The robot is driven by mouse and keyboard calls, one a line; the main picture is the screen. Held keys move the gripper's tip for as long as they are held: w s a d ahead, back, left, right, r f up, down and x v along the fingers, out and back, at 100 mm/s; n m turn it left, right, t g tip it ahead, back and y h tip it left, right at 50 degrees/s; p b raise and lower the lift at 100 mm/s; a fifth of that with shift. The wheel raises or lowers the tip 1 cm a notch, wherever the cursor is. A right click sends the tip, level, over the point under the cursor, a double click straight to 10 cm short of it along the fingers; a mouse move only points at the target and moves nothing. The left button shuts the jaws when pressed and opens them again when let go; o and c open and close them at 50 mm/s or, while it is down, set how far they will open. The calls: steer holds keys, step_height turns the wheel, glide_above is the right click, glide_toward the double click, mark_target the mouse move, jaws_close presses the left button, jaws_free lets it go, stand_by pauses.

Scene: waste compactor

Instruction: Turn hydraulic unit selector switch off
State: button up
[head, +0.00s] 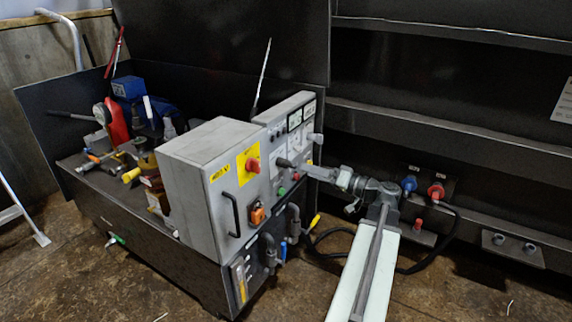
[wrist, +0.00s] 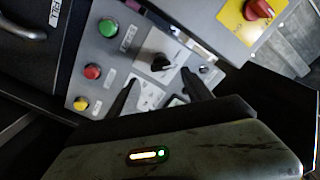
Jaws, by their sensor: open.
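A black selector switch (wrist: 159,62) sits on a white plate on the grey control panel (wrist: 122,52) in the wrist view. My gripper (wrist: 160,78) is open, with its two dark fingers either side of the line to the switch. The knob shows just beyond the fingertips; I cannot tell whether they touch it. In the head view my gripper (head: 286,163) is at the front of the control panel (head: 290,109) and hides the switch. A red rotary switch on a yellow plate (wrist: 257,10) is on the neighbouring box at upper right in the wrist view.
Green (wrist: 108,28), red (wrist: 93,71) and yellow (wrist: 81,103) buttons lie left of the selector. The grey cabinet (head: 188,190) with a black handle stands beside the panel in the head view. Hoses and red and blue couplings (head: 409,184) are right of my arm.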

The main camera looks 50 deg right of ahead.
mark_target(294, 167)
steer(key=x, duration=0.7)
steer(key=shift+w+a, duration=0.25)
steer(key=shift+w, duration=0.05)
steer(key=c, duration=1.2)
steer(key=shift+d, duration=0.15)
jaws_close()
steer(key=shift+m, duration=0.3)
steer(key=shift+s+m, duration=0.1)
steer(key=shift+m, duration=1.1)
steer(key=shift+f+m, duration=0.1)
steer(key=shift+m, duration=2.8)
